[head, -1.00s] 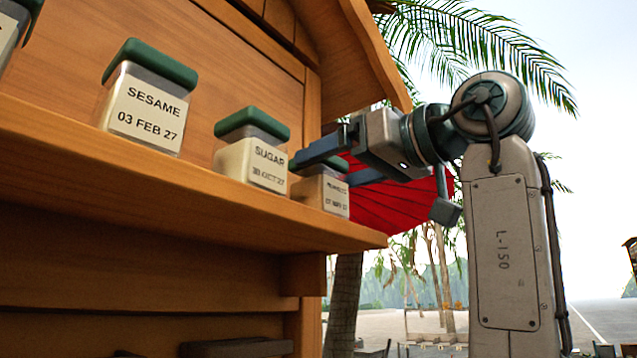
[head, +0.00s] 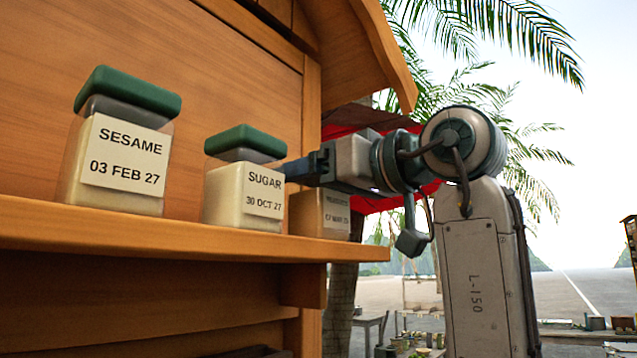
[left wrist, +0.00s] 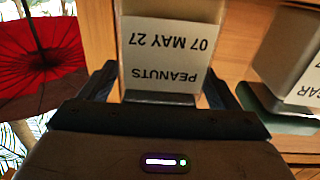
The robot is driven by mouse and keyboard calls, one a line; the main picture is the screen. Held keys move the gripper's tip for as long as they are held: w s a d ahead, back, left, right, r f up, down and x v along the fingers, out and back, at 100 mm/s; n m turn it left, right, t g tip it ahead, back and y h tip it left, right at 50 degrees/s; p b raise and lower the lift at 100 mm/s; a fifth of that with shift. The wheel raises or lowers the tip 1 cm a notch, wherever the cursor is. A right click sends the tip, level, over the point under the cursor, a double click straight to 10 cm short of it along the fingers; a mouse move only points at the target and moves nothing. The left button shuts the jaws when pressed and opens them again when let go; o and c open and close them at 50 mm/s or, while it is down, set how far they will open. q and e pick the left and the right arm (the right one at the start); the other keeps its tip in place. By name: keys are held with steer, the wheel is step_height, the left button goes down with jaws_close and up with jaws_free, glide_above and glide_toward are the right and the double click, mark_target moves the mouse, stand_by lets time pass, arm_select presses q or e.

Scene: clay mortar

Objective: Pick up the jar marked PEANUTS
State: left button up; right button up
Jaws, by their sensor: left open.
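The jar marked PEANUTS (head: 334,222) stands on the shelf at its right end, right of the SUGAR jar, in the head view. Its upper part is hidden behind my left gripper (head: 308,168). In the left wrist view the PEANUTS jar (left wrist: 165,45) appears upside down, with its label reading PEANUTS, 07 MAY 27. The two fingers of my left gripper (left wrist: 161,84) are open, one on each side of the jar's upper part. Its lid is hidden behind the gripper body. I cannot tell whether the fingers touch the jar. My right gripper is not in view.
The SUGAR jar (head: 243,190) stands close by on the left, near one finger; it also shows in the left wrist view (left wrist: 283,48). The SESAME jar (head: 118,160) is further left. The wooden shelf (head: 180,238) has a wall behind.

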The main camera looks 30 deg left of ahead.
arm_select(q)
steer(key=shift+w+a+f, duration=0.15)
steer(key=shift+a, duration=0.7)
steer(key=shift+d, duration=0.2)
steer(key=c, duration=1.2)
